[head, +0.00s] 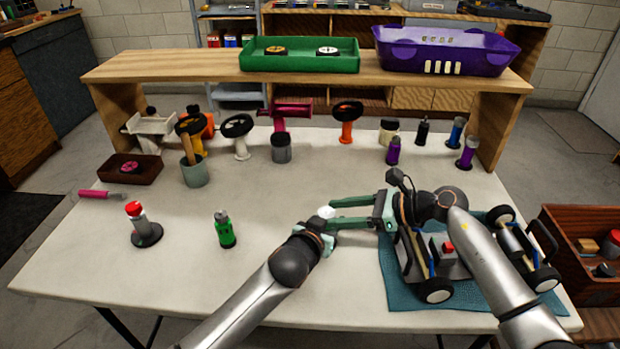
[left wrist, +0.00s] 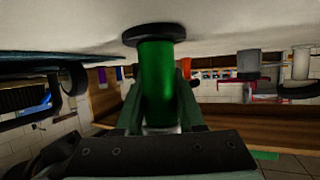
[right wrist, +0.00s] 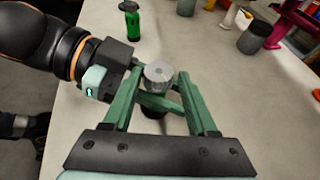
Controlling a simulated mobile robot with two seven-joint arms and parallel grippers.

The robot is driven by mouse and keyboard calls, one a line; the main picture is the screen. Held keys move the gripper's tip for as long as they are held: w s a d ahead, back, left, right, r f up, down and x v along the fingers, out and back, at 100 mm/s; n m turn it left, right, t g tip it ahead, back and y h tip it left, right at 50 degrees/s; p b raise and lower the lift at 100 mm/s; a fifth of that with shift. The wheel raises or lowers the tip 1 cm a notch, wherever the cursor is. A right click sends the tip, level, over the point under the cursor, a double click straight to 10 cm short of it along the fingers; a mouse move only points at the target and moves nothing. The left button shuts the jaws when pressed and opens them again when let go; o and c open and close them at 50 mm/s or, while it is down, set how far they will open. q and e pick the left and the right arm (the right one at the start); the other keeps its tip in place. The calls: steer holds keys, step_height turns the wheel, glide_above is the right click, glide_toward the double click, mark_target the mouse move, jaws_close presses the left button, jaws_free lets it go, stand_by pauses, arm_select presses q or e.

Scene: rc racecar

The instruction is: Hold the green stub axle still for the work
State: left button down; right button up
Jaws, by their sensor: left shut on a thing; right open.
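The green stub axle (left wrist: 155,85) is a green cylinder with a black flange, which lies close to the white tabletop in the left wrist view. My left gripper (left wrist: 160,105) is shut on its green body. Its pale metal end (head: 326,211) shows in the head view, and the round grey end (right wrist: 158,75) shows in the right wrist view. My right gripper (head: 335,213) is open, its fingers reaching left towards the axle. In the right wrist view the grey end is between the right fingertips. The grippers hide most of the axle's body there.
A car chassis (head: 436,256) stands on a teal mat (head: 400,297) under my right arm. A green bottle (head: 224,232) and a red-topped part (head: 143,226) stand left. Several wheels and parts line the back, below a shelf (head: 200,66). The front left table is clear.

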steer(key=shift+w+r+n+g, duration=0.1)
steer(key=shift+w+n+g, duration=0.05)
steer(key=shift+n+g, duration=0.55)
steer(key=shift+w+n+g, duration=0.15)
steer(key=shift+n+g, duration=0.45)
steer(key=shift+g, duration=0.2)
steer(key=shift+d+r+y, duration=0.1)
steer(key=shift+d+y, duration=0.2)
steer(key=v, duration=1.2)
steer(key=s+a+r+n+g+h, duration=0.1)
steer(key=s+a+n+h, duration=0.1)
steer(key=a+n+h, duration=0.45)
steer(key=s+a+r+n+g+h, duration=0.1)
steer(key=s+a+r+h, duration=0.15)
steer(key=a, duration=0.75)
steer(key=shift+w+a+r+n+t+h, duration=0.1)
steer(key=shift+a+r+n+t+h, duration=0.2)
steer(key=shift+r+t+h, duration=0.75)
steer(key=shift+w+a+r+n+t+h, duration=0.15)
steer(key=shift+a+r+n+t+h, duration=0.3)
steer(key=shift+h, duration=1.1)
steer(key=shift+w+a+r+n+t+h, duration=0.15)
steer(key=shift+r+t+h, duration=0.3)
steer(key=shift+t+h, duration=0.65)
steer(key=shift+d, duration=0.1)
